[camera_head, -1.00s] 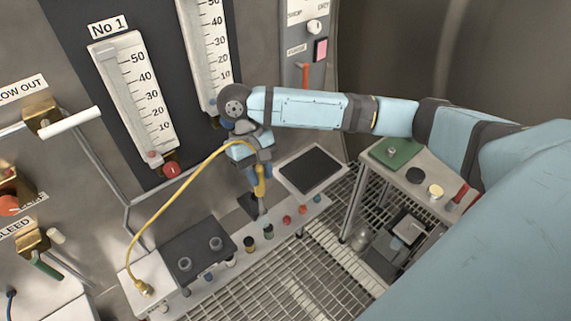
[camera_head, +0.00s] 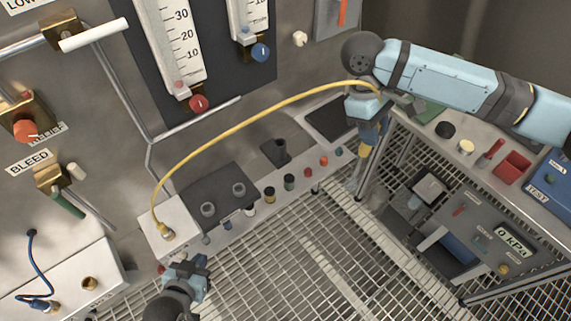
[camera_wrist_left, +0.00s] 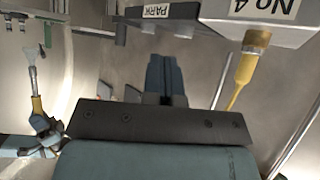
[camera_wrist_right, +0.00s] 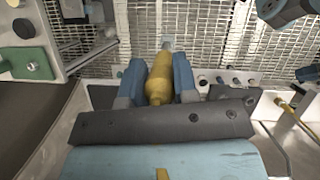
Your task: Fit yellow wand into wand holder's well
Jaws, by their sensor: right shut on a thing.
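The yellow wand (camera_head: 369,137) hangs tip-down in my right gripper (camera_head: 366,128), right of the long bench and above the grating. In the right wrist view the wand (camera_wrist_right: 160,80) lies between the two blue fingers. Its yellow hose (camera_head: 245,122) arcs to a brass fitting on a white box. The likely wand holder is a black cup (camera_head: 281,148) on a dark square plate on the bench, left of the wand and apart from it; the inside of its well is not clear. My left gripper (camera_wrist_left: 165,80) is shut and empty, low in front of the white box (camera_head: 168,232).
A dark block marked PARK (camera_head: 215,195) with two round sockets stands beside the white box. Several coloured knobs line the bench front. Wall valves and gauges stand behind.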

